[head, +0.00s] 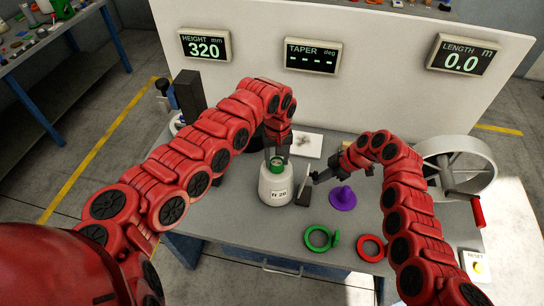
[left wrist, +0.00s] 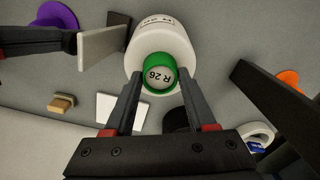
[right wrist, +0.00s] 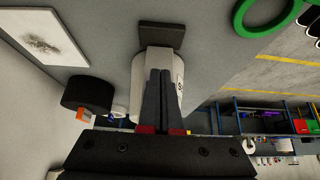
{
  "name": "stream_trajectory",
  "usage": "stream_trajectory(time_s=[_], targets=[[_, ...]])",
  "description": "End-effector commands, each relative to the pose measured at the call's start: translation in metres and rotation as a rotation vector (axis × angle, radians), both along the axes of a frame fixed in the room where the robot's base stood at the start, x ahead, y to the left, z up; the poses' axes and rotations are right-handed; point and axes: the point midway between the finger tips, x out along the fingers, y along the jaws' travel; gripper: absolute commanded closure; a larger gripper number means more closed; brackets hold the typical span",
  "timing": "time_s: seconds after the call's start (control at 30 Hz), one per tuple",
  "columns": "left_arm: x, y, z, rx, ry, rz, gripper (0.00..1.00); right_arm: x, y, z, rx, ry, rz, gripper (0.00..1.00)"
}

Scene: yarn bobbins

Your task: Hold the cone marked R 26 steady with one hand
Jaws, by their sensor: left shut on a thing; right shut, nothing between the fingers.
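The cone marked R 26 (head: 275,187) is a white body with a green top, standing upright on the grey table in the head view. Its green top carries an R 26 label (left wrist: 158,74) in the left wrist view. My left gripper (head: 275,157) comes down from above and is shut on the green top, a finger on each side. My right gripper (head: 315,178) is shut and empty, to the right of the cone. In the right wrist view, its closed fingers (right wrist: 160,75) partly hide the white cone body (right wrist: 143,75).
A thin upright plate on a dark base (head: 304,187) stands just right of the cone. A wheel (head: 455,165) stands at right. Displays (head: 312,56) hang on the back panel.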

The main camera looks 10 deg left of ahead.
Motion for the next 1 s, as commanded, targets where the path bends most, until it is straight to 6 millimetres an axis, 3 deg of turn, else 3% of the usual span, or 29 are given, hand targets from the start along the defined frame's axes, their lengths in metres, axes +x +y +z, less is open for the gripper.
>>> stream_trajectory(time_s=[1.0], targets=[[0.000, 0.000, 0.000, -0.001, -0.001, 0.000, 1.00, 0.001, 0.033, 0.015, 0.001, -0.003, 0.001, 1.00]])
